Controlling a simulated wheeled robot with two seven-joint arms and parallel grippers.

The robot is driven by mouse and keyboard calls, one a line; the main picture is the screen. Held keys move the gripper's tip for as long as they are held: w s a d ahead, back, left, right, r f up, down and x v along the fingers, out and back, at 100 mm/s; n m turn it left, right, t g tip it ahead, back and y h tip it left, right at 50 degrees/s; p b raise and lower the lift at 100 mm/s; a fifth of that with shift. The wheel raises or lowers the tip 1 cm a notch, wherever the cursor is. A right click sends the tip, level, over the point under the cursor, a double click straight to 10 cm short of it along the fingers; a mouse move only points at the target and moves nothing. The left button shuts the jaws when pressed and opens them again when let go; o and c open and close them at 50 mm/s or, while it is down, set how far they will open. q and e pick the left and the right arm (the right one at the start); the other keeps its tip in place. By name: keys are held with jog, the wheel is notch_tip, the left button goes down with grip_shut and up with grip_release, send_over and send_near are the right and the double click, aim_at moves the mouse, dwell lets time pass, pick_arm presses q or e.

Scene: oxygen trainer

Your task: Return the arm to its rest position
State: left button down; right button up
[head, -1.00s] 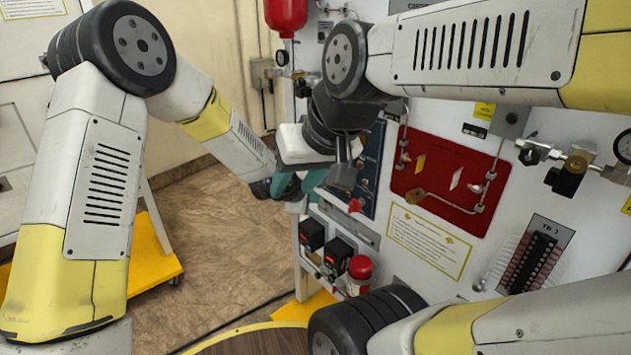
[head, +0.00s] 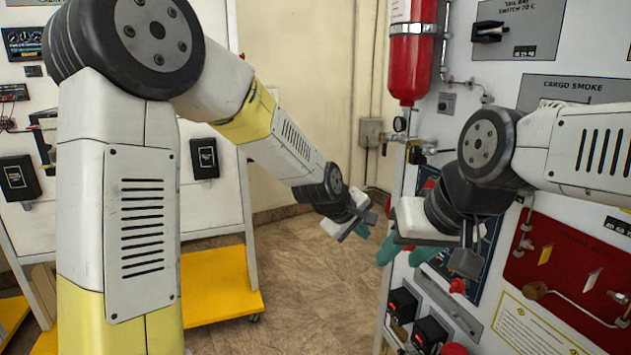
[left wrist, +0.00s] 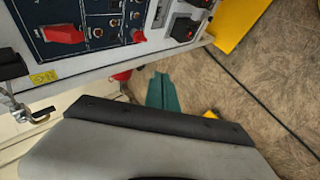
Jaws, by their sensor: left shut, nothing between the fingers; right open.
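My left arm (head: 118,200) comes in from the left and reaches forward over the floor. Its gripper (head: 364,229) has teal fingers, shut and empty, near the left edge of the trainer panel. In the left wrist view the shut fingers (left wrist: 162,92) point over the floor beside the panel. My right arm (head: 580,150) comes in from the right. Its gripper (head: 405,253) is open with nothing between its teal fingers, in front of the panel's lower left part. The right gripper is close to the left one in the picture; their distance in depth is unclear.
The white trainer panel (head: 520,85) carries a red cylinder (head: 411,50), a red plate (head: 560,265) with pipes and black switch boxes (head: 403,304). A white stand with a yellow base (head: 222,290) is at left. Bare floor (head: 310,290) lies between stand and panel.

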pick_arm(q)
jog(key=s+a+r+m+y, duration=0.1)
jog(key=s+a+r+m, duration=0.1)
jog(key=s+a+r, duration=0.35)
jog(key=s+a+r+m+y, duration=0.1)
jog(key=s+a+r, duration=0.2)
jog(key=a, duration=0.6)
jog(key=s+a+m+y, duration=0.1)
jog(key=s+a+m, duration=0.3)
jog(key=s+a, duration=0.7)
jog(key=s, duration=0.4)
jog(key=shift+a+r+y, duration=0.3)
jog(key=shift+a+r, duration=0.1)
jog(key=shift+w+d, duration=0.15)
